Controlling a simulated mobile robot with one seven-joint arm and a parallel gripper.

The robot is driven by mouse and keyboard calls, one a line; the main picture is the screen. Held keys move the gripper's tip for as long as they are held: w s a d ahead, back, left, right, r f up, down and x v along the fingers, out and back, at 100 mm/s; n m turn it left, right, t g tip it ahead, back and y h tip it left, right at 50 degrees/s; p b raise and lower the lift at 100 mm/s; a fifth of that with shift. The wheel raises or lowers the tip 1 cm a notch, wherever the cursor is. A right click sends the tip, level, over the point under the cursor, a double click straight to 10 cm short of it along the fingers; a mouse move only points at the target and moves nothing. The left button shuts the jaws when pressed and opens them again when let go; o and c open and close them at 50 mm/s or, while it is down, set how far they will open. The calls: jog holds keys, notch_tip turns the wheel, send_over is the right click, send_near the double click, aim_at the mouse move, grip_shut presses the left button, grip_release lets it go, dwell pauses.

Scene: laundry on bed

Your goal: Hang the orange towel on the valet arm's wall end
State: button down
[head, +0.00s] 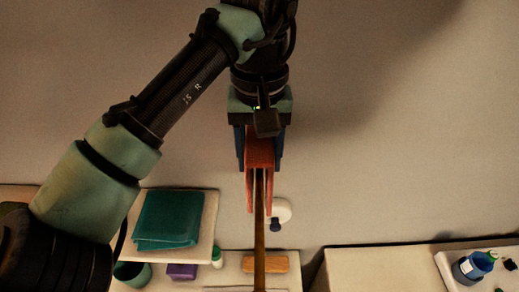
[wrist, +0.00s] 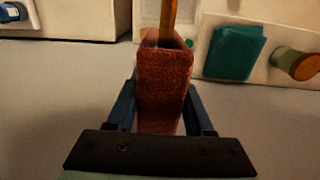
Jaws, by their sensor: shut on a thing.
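The orange towel (head: 259,150) is folded and pinched between the two blue fingers of my gripper (head: 260,162). In the wrist view the towel (wrist: 163,85) fills the space between the fingers (wrist: 160,108). The valet arm (head: 260,235) is a narrow brown bar running up the head view to the towel. Towel flaps hang on both sides of the bar's upper end. In the wrist view the bar (wrist: 168,20) meets the towel's far end. Whether the towel's fold rests on the bar is hidden.
A white round fitting with a dark knob (head: 281,213) is close right of the bar. A shelf with a folded teal cloth (head: 168,219) is at left. An orange-brown block (head: 265,264) lies below. A tray with a blue bottle (head: 473,266) is at right. The upper right is bare wall.

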jog(key=shift+f, duration=0.15)
jog(key=shift+c, duration=1)
grip_release()
